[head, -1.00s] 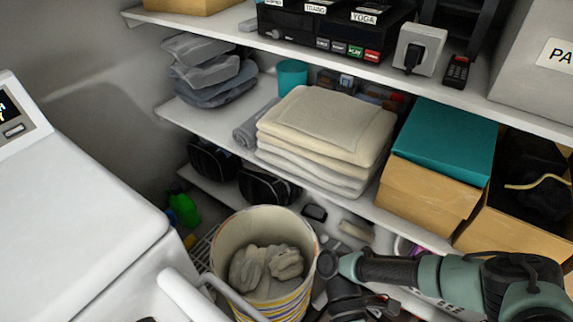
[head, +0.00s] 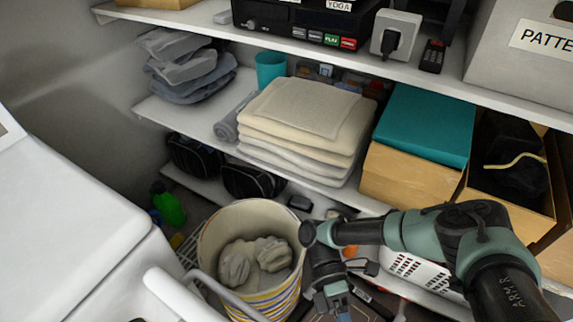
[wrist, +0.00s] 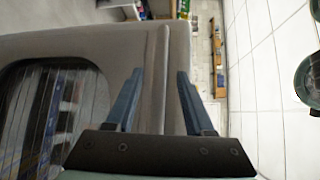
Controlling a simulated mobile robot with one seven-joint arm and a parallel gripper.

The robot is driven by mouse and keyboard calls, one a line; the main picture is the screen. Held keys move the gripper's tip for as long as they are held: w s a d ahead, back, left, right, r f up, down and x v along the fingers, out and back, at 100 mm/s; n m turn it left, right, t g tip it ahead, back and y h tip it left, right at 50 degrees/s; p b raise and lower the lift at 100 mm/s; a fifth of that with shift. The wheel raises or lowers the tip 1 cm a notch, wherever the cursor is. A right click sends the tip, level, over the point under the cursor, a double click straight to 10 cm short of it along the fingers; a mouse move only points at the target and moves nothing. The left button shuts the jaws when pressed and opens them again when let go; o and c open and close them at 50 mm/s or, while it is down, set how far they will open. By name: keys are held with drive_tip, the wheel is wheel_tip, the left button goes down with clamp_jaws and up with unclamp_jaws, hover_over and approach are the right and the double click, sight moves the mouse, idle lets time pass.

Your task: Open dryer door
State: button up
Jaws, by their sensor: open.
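The white dryer (head: 65,225) stands at the left of the head view, its top showing. A pale, rounded part (head: 175,295) juts out at its front near the bottom edge; I cannot tell whether it belongs to the door. In the wrist view, a grey-brown panel with a dark window (wrist: 55,105), apparently the dryer door, fills the left half. My gripper (wrist: 159,76) is open and empty, its blue fingers on either side of a raised strip near the panel's right edge. Contact cannot be told. In the head view my gripper (head: 338,302) points down, partly cut off.
A striped bucket (head: 215,238) with grey cloths stands between dryer and shelves, left of my gripper. Shelves (head: 180,118) hold folded towels (head: 300,115) and a teal-lidded box (head: 425,125). A white basket (head: 420,270) is behind my arm. A tiled surface (wrist: 275,90) shows right in the wrist view.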

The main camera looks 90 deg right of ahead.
drive_tip(key=shift+p+v, duration=0.9)
drive_tip(key=shift+v, duration=0.85)
drive_tip(key=shift+r, duration=0.15)
